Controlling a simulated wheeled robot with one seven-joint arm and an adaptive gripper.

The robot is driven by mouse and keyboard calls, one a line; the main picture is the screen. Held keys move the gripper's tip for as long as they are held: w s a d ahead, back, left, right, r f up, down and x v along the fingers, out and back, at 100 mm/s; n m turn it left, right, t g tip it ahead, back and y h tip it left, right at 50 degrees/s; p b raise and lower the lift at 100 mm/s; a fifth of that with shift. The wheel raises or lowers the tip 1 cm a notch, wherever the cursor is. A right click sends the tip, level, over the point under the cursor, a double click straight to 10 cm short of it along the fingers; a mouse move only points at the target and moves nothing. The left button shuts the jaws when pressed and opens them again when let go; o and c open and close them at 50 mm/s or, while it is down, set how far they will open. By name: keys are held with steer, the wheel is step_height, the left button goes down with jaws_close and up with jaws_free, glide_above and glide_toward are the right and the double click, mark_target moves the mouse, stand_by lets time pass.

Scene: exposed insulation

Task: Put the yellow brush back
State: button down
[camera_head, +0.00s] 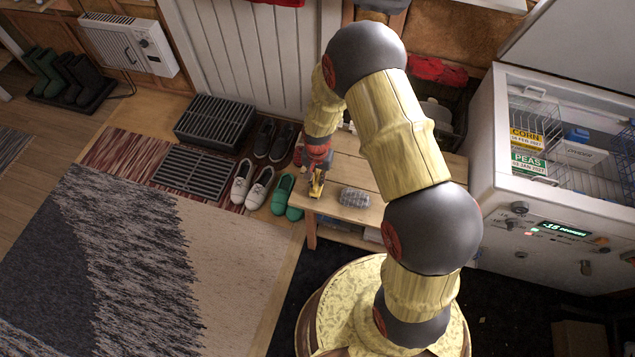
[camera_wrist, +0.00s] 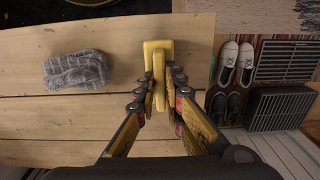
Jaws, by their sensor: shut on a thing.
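The yellow brush (camera_wrist: 158,62) is between the fingers of my gripper (camera_wrist: 159,86) in the wrist view. The fingers are shut on its narrow yellow handle, and its wider yellow part lies beyond the fingertips. In the head view my gripper (camera_head: 317,180) is at the left end of the wooden bench (camera_head: 335,207), with the yellow brush (camera_head: 316,190) small under it. I cannot tell whether the brush touches the bench top. Its bristles do not show.
Green shoes (camera_head: 284,194), white shoes (camera_head: 252,186) and black shoes (camera_head: 274,140) stand on the floor to the left, beside black grates (camera_head: 192,172). An open white freezer (camera_head: 540,170) stands at the right.

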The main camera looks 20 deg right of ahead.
steer(key=shift+f, duration=0.65)
steer(key=shift+f, duration=0.1)
steer(key=c, duration=1.9)
jaws_free()
